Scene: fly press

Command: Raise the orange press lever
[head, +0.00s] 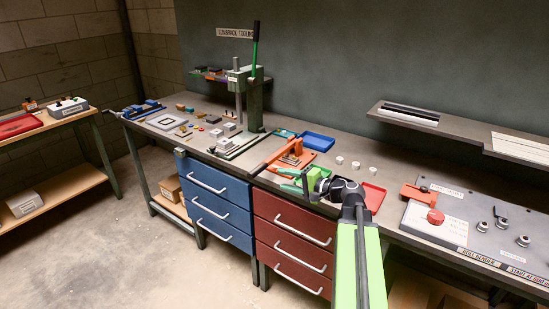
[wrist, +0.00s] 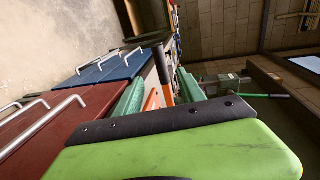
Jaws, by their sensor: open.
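A small orange press (head: 295,159) stands on the bench near its front edge, with its orange lever (head: 275,156) low and slanting. My gripper (head: 287,181) is just in front of it, with teal fingers spread apart. In the wrist view my gripper (wrist: 160,86) also shows its two fingers apart, with orange parts (wrist: 153,101) seen between them. I cannot tell whether either finger touches the lever. My wrist and the green gripper body hide part of the press's front side.
A tall green press (head: 252,105) with a raised green handle stands behind to the left. A blue tray (head: 317,141), several white discs (head: 356,165) and a red tray (head: 374,197) lie to the right. Blue drawers (head: 212,192) and red drawers (head: 295,237) are below the bench edge.

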